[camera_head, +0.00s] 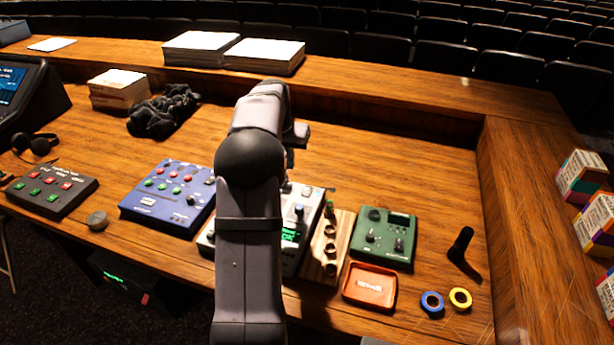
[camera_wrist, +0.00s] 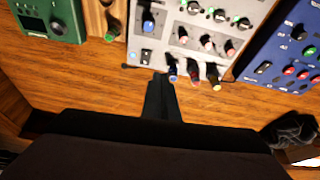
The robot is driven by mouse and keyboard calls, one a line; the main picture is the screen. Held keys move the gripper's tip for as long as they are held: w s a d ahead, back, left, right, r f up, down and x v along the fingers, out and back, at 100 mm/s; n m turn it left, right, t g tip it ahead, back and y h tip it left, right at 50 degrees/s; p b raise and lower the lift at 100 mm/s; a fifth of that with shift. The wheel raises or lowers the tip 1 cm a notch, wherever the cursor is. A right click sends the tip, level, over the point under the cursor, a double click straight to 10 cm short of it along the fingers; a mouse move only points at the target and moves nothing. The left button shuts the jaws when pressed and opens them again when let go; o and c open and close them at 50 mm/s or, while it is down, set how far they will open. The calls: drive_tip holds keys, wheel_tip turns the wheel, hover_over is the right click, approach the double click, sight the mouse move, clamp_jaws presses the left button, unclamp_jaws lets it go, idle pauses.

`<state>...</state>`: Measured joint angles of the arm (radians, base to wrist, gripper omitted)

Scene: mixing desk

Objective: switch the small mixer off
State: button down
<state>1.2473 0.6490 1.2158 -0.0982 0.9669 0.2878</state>
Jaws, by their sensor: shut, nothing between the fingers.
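The pale grey mixer (camera_head: 313,208) stands in the middle of the desk, partly hidden by my arm in the head view. In the wrist view, its panel (camera_wrist: 165,52) fills the upper middle, with several knobs and small dark rocker switches (camera_wrist: 147,56) near its edge. Several coloured plugs (camera_wrist: 193,72) stick out along that edge. My gripper (camera_wrist: 160,78) is shut and empty, with its dark fingertips close to this edge, beside the blue plug. Whether it touches anything cannot be told. In the head view the gripper is hidden behind my arm.
A blue mixer (camera_head: 170,197) stands left of the pale one. A wooden strip with dark rings (camera_head: 341,228), a green box (camera_head: 384,236) and an orange tray (camera_head: 369,286) stand to the right. Tape rolls (camera_head: 460,298) lie farther right. The desk behind the mixer is mostly clear.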

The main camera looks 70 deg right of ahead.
drive_tip(key=shift+m, duration=0.4)
drive_tip(key=s+d, duration=0.1)
drive_tip(key=s+d+r, duration=0.1)
drive_tip(key=s, duration=0.1)
drive_tip(key=shift+s+d, duration=0.15)
drive_tip(key=shift+s, duration=0.05)
drive_tip(key=shift+f, duration=0.1)
drive_tip(key=p, duration=0.5)
hover_over(308, 188)
drive_tip(key=a, duration=0.2)
drive_tip(key=f, duration=1.1)
drive_tip(key=shift+d+f, duration=0.25)
drive_tip(key=shift+f, duration=0.1)
drive_tip(key=shift+p+x, duration=0.35)
drive_tip(key=shift+x, duration=0.45)
drive_tip(key=shift+a, duration=0.15)
